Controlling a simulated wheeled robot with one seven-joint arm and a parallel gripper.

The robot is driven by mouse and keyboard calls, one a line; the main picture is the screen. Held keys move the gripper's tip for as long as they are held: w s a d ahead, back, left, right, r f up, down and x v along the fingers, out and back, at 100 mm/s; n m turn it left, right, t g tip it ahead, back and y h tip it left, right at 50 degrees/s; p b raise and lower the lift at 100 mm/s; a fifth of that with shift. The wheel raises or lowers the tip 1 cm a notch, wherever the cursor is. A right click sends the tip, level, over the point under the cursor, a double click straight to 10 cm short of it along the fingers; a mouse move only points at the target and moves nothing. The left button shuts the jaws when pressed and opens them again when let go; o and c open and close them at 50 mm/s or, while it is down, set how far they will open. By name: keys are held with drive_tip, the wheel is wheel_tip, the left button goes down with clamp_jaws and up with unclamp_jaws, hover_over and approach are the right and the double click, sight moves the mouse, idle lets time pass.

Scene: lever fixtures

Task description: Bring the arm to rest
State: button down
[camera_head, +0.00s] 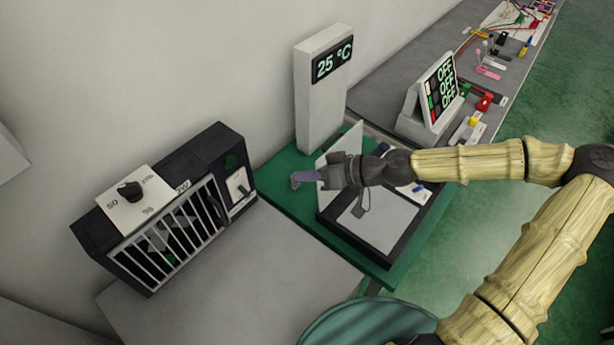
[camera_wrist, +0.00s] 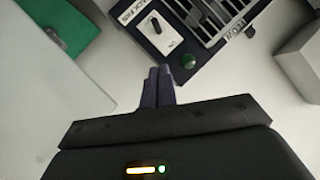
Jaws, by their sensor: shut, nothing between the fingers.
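My arm reaches in from the right in the head view, over the green board (camera_head: 395,270). My gripper (camera_head: 297,179) points left, with its purple fingers together and empty. It is in front of the foot of the white 25 °C display post (camera_head: 318,105) and to the right of the black fan box (camera_head: 120,250). In the wrist view the gripper's dark fingers (camera_wrist: 158,75) are closed side by side. Beyond them show the fan box's switch plate (camera_wrist: 160,30) and green lamp (camera_wrist: 188,61). I cannot tell the exact gap to any fixture.
A black-framed grey panel (camera_head: 376,222) lies on the green board below my arm, with an upright white plate (camera_head: 345,150) behind. A stand reading OFF (camera_head: 432,95), small levers and a red block (camera_head: 484,102) stand farther along the bench. The grey bench front (camera_head: 240,285) is clear.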

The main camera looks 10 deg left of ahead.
drive_tip(key=shift+d, duration=0.15)
idle(0.4)
drive_tip(key=s+d+f+m+g+h, duration=0.2)
drive_tip(key=s+d+f+h, duration=0.4)
drive_tip(key=d+f+h, duration=0.3)
drive_tip(key=s+d+r+m+t+h, duration=0.2)
drive_tip(key=d+r+m+t+h, duration=0.1)
drive_tip(key=d+r+m, duration=0.4)
drive_tip(key=d+r+h, duration=0.1)
drive_tip(key=d+r, duration=0.2)
drive_tip(key=d, duration=0.3)
drive_tip(key=shift+d+r+m, duration=0.25)
drive_tip(key=shift+r+m, duration=0.05)
